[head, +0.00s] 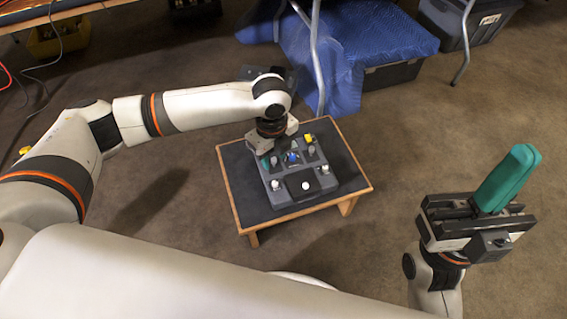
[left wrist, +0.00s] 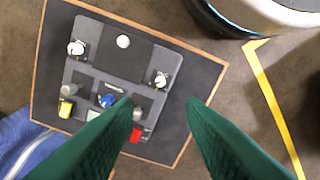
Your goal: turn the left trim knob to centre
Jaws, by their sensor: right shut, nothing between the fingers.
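A grey control panel (head: 290,196) lies on a low dark-topped stand. A white knob (head: 275,184), perhaps the left trim knob, sits at its near left corner; in the left wrist view this white knob (left wrist: 160,80) is on the right, just beyond the fingertips. A similar white knob (head: 326,170) is at the right; it also shows in the left wrist view (left wrist: 76,47). I cannot read their pointer angles. My left gripper (left wrist: 160,104) is open and empty above the panel's far left part, hiding some controls in the head view. My right gripper (head: 508,178) is shut and empty, raised at the right.
The panel also bears a blue knob (left wrist: 106,100), a yellow button (left wrist: 66,109), a red control (left wrist: 136,134) and a white ball (left wrist: 123,41). The wood-edged stand (head: 353,196) has carpet around it. A blue cloth (head: 370,35) and metal table legs are behind.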

